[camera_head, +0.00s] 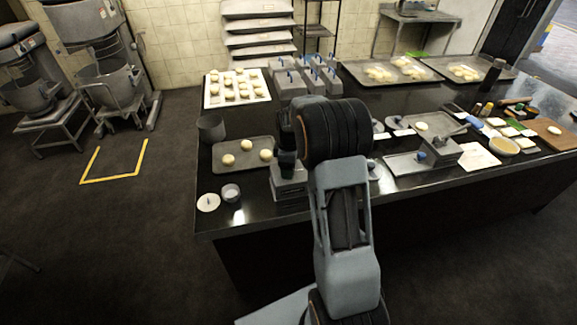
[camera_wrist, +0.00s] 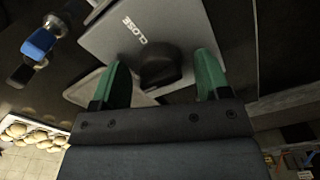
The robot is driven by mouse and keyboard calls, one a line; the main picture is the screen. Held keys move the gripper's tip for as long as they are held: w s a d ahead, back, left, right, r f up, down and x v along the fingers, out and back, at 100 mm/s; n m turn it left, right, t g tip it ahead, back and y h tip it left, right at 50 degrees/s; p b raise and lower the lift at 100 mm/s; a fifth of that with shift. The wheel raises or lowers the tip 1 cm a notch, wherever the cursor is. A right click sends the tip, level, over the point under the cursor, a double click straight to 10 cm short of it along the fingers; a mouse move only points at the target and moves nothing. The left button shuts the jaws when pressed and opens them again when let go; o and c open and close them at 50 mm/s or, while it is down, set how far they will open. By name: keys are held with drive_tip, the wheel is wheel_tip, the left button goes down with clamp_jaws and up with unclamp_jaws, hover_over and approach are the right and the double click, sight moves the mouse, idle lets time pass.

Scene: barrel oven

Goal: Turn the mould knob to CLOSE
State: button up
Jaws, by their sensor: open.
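The mould knob (camera_wrist: 160,66) is a dark rounded knob on a grey plate (camera_wrist: 185,25). The white word CLOSE is printed on the plate beside the knob. In the wrist view my gripper (camera_wrist: 157,80) is open, with one green finger on each side of the knob and gaps visible between. I cannot tell how deep the fingers reach. In the head view my gripper (camera_head: 287,160) points down over a grey box (camera_head: 289,188) near the counter's front edge. My arm and gripper hide the knob there.
A tray with dough balls (camera_head: 243,155) lies left of the box. A small cup (camera_head: 231,192) and a white disc (camera_head: 208,202) stand at the front left. Several grey blocks with blue handles (camera_head: 318,75) stand behind. A blue-ended part (camera_wrist: 40,42) is near the gripper.

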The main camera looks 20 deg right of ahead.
drive_tip(key=shift+f, duration=0.1)
drive_tip(key=shift+c, duration=0.4)
drive_tip(key=c, duration=0.9)
drive_tip(key=shift+o, duration=0.2)
drive_tip(key=m, duration=0.5)
drive_tip(key=shift+b, duration=0.4)
drive_tip(key=m, duration=0.4)
drive_tip(key=shift+m, duration=0.3)
drive_tip(key=m, duration=0.4)
drive_tip(key=shift+b, duration=0.4)
drive_tip(key=shift+m, duration=2.1)
